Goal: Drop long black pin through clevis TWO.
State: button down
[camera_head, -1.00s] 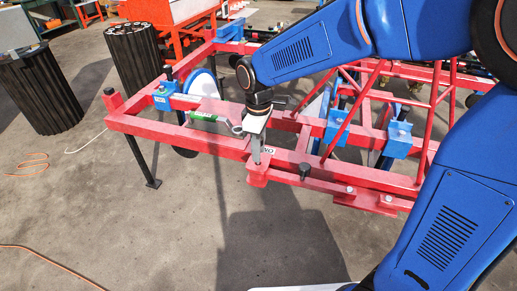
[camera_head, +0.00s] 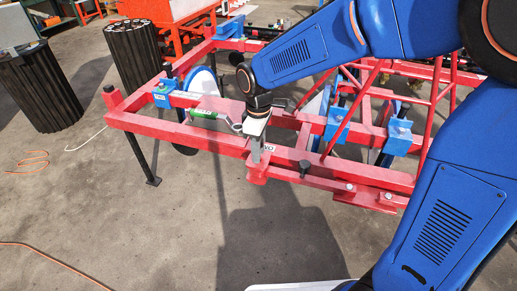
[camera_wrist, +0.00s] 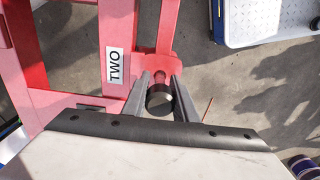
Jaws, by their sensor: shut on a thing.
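My gripper (camera_head: 256,158) is over the red frame's near rail, pointing down. In the wrist view my gripper (camera_wrist: 160,92) is shut on the long black pin (camera_wrist: 159,99), whose dark round head shows between the fingertips. Its shaft is hidden. Clevis TWO (camera_wrist: 162,66) is a red lug just beyond the pin, beside a white label reading TWO (camera_wrist: 115,65). Clevis TWO (camera_head: 257,173) also shows below the fingers in the head view. I cannot tell whether the pin's tip is in the hole.
Another black-headed pin (camera_head: 304,167) stands on the rail to the right. A green-handled tool (camera_head: 205,114) lies on the frame to the left. Blue clamps (camera_head: 398,137) sit on the bars behind. The floor in front is open.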

jog(key=shift+f, duration=0.65)
jog(key=shift+r, duration=0.2)
jog(key=shift+r, duration=1.35)
